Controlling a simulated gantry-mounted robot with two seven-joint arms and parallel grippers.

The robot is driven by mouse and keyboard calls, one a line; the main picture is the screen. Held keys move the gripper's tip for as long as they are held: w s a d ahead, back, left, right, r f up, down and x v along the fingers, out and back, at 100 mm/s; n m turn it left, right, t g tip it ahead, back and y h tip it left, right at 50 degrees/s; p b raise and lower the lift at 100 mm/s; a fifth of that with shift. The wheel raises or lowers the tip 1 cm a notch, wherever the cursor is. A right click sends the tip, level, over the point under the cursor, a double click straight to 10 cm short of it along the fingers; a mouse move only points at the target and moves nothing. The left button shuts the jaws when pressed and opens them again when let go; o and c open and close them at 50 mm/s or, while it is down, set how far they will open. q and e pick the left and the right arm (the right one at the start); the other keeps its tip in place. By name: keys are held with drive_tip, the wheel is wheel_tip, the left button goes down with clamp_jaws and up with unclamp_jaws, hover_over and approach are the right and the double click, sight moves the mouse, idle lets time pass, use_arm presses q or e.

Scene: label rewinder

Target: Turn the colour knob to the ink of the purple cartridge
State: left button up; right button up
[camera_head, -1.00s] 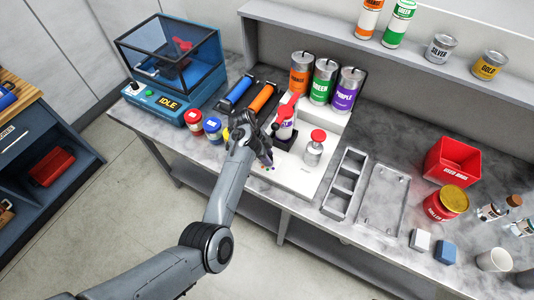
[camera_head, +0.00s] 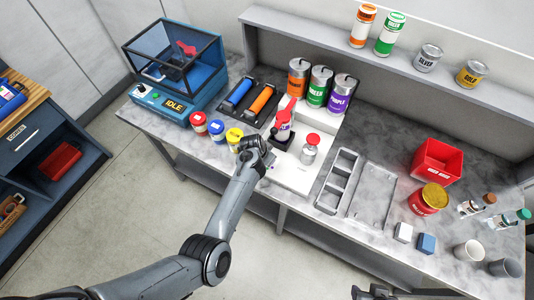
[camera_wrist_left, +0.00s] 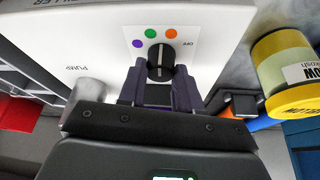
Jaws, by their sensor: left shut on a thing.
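The colour knob (camera_wrist_left: 161,62) is a black dial with a white line on the white panel of the filling machine (camera_wrist_left: 80,25). Purple, green and orange dots and the word OFF surround it. The line stands upright in the left wrist view, between the green and orange dots. My left gripper (camera_wrist_left: 160,88) is shut on the knob; in the head view (camera_head: 268,160) it is at the machine's front and hides the knob. The purple cartridge (camera_head: 340,98) stands upright at the back, right of the green and orange cartridges. A dark part of mine, possibly the right gripper (camera_head: 375,292), shows at the bottom edge.
Red, blue and yellow jars (camera_head: 217,130) stand left of my gripper; the yellow jar (camera_wrist_left: 292,70) is close in the wrist view.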

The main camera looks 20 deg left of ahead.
use_arm(q)
drive_tip(key=n, duration=0.1)
drive_tip(key=n+y+p, duration=0.1)
drive_tip(key=n, duration=0.1)
drive_tip(key=shift+d+r+n, duration=0.15)
drive_tip(key=shift+d+n, duration=0.05)
drive_tip(key=shift+n, duration=0.1)
drive_tip(key=n+y, duration=0.1)
drive_tip(key=n, duration=0.1)
drive_tip(key=shift+d+n+p, duration=0.1)
drive_tip(key=shift+n+p, duration=0.2)
drive_tip(key=shift+n, duration=0.1)
drive_tip(key=n+y+b, duration=0.1)
drive_tip(key=n, duration=0.1)
drive_tip(key=shift+d+n, duration=0.1)
drive_tip(key=shift+n, duration=0.2)
drive_tip(key=shift+n+g+y+b, duration=0.5)
drive_tip(key=shift+n+y+b, duration=0.25)
drive_tip(key=shift+n, duration=0.75)
drive_tip(key=o, duration=1)
drive_tip(key=shift+o, duration=0.2)
